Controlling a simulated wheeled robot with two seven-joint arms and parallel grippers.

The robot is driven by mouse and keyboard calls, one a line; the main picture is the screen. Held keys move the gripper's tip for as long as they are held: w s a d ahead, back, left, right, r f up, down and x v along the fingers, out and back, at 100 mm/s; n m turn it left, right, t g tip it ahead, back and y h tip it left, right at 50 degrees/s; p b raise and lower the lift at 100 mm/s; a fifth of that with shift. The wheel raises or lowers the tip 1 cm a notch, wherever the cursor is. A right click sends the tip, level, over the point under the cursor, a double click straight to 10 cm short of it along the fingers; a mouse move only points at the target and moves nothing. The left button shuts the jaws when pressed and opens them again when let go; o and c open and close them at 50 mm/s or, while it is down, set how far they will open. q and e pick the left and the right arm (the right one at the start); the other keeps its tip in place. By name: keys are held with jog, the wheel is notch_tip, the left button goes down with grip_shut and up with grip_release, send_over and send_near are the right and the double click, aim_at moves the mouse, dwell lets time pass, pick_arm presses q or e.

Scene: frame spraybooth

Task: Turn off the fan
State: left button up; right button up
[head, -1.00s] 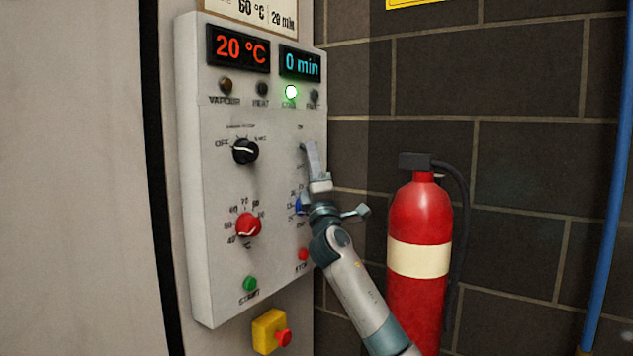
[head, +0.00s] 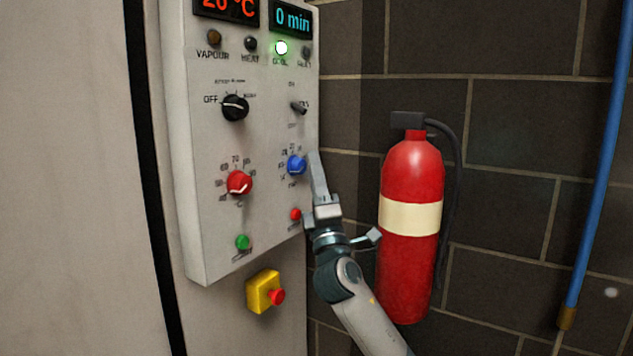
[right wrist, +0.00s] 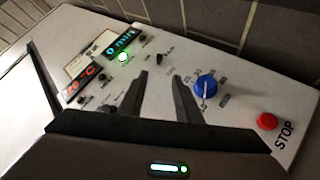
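The control panel (head: 215,225) is a pale box on the wall. A small dark toggle switch (head: 299,107) sits at its upper right, with small labels above and below that are too blurred to read; its lever position is unclear. It also shows in the right wrist view (right wrist: 164,57). My right gripper (head: 315,158) is at the panel's right edge, below the toggle and beside the blue knob (head: 296,165). In the right wrist view its two fingers are apart with nothing between them. My left gripper is not in view.
A black selector knob (head: 235,107), red knob (head: 239,183), green button (head: 242,242) and red stop button (head: 295,214) share the panel. A green lamp (head: 281,48) is lit. A yellow box with a red button (head: 263,292) is below. A fire extinguisher (head: 410,260) stands right.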

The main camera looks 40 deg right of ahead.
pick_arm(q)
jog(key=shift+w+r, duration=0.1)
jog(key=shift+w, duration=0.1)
pick_arm(e)
jog(key=shift+v, duration=0.9)
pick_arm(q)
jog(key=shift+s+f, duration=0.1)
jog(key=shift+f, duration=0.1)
